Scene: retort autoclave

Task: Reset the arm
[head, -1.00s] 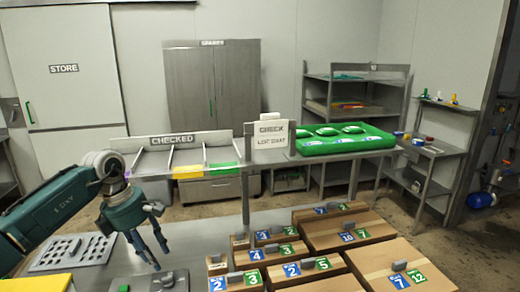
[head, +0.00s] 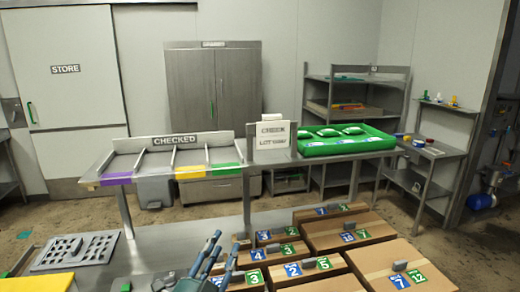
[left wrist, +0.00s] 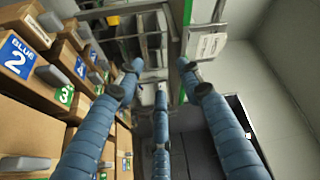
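My left gripper (head: 221,248) is at the bottom centre of the head view, with its blue-grey fingers pointing up. In that view the boxes (left wrist: 28,110) stand to the left of the fingers. I cannot tell whether any finger touches a box. The rest of the left arm is mostly below the head view. My right gripper is not in view.
The CHECKED tray (head: 122,176) with coloured strips stands behind the counter (head: 160,250). A CHECK sign (head: 272,143) and a green tray (head: 350,148) are to its right. A perforated metal plate (head: 77,250) lies at the left.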

